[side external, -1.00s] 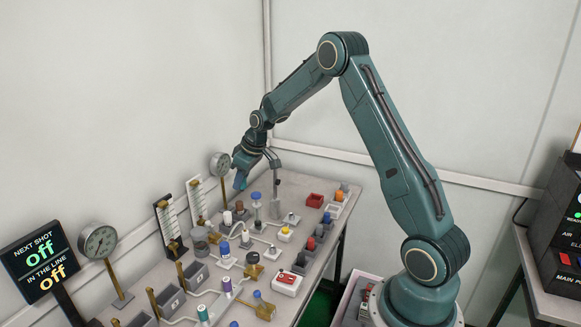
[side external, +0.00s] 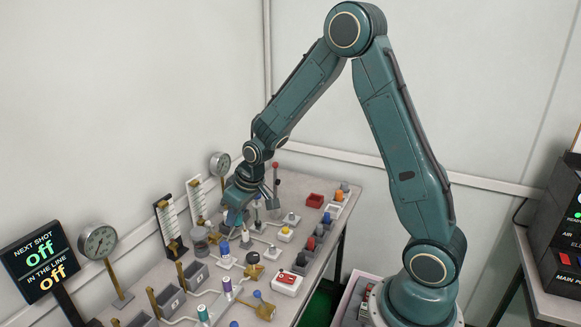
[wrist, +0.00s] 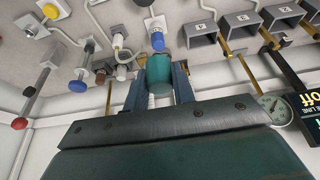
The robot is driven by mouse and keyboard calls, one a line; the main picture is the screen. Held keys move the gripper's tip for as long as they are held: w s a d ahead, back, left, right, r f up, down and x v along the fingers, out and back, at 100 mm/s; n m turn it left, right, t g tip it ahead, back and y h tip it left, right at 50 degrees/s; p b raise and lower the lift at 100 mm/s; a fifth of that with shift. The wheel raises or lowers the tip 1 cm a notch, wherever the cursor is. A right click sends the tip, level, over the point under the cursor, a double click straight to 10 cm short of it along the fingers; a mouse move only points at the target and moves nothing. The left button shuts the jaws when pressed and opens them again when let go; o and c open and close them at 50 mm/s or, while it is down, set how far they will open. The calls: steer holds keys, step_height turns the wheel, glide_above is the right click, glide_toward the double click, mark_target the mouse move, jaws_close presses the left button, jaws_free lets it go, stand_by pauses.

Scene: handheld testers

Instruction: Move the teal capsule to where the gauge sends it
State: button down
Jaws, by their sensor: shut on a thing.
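My gripper (wrist: 158,88) is shut on the teal capsule (wrist: 158,68) in the wrist view, one finger on each side of it. In the side view my gripper (side external: 233,214) is low over the back of the bench, and the capsule is hard to tell from my teal wrist there. A round dial gauge (side external: 98,241) stands at the left on a brass post; a second gauge (side external: 220,165) stands behind my gripper. Their readings are too small to make out. One gauge also shows in the wrist view (wrist: 272,108).
A blue-topped white capsule (wrist: 157,33) is close beyond the held one. Several grey bins (side external: 194,273) line the left of the bench. A red-knobbed rod (side external: 276,166) stands upright near my gripper. A black sign (side external: 40,262) reads off twice. Another teal-topped piece (side external: 203,312) stands in front.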

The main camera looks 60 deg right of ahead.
steer(key=w+d+r+m+h, duration=0.2)
steer(key=d+r+m, duration=0.3)
steer(key=d, duration=0.1)
steer(key=f, duration=1.6)
steer(key=shift+w+f, duration=0.2)
steer(key=shift+f, duration=0.15)
steer(key=shift+f, duration=1.9)
steer(key=shift+f, duration=0.15)
steer(key=c, duration=1.2)
jaws_free()
steer(key=shift+o, duration=0.2)
